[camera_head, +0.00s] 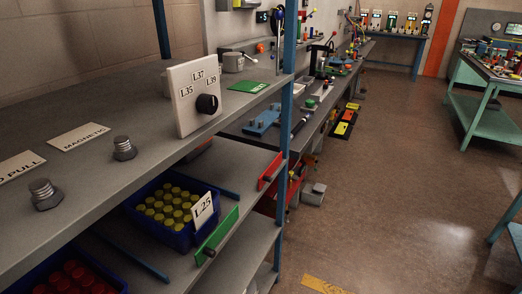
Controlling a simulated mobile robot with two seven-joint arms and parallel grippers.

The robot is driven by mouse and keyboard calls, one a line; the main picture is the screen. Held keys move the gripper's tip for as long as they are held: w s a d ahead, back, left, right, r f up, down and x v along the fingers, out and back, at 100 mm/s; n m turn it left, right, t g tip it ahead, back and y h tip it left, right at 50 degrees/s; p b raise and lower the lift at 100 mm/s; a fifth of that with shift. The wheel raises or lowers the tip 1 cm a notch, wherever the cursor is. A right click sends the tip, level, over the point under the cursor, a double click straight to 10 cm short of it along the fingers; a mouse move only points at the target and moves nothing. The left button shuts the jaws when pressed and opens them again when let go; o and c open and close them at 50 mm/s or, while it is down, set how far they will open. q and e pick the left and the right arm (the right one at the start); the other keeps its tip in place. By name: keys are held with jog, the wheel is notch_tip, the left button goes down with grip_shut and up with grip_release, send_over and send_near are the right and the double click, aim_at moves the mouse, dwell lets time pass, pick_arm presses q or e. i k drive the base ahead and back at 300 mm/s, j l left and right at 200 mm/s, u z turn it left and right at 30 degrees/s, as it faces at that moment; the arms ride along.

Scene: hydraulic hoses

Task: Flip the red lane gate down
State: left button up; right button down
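The red lane gate (269,171) is a small red plate at the front edge of the middle shelf, beside the blue post. It looks raised at the edge, but its exact tilt is hard to tell. A similar green gate (217,235) stands nearer on the same shelf edge, in front of a blue crate (127,208) of yellow-capped items labelled L25. Neither of my grippers is in view.
The blue rack post (286,100) rises close to the red gate. The upper shelf (95,180) overhangs the lane and bears a dial box (194,97) and two threaded studs. A workbench lies beyond. The floor (400,200) to the right is mostly clear.

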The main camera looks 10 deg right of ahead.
aim_at(265, 176)
jog(key=i+l+u, duration=0.1)
jog(key=i+l, duration=0.15)
jog(key=i+l+u, duration=0.1)
jog(key=i+l, duration=0.15)
jog(key=l, duration=0.2)
jog(key=i+l+u, duration=0.1)
jog(key=l, duration=0.25)
jog(key=i+l+u, duration=0.15)
jog(key=i+l, duration=0.15)
jog(key=l, duration=0.15)
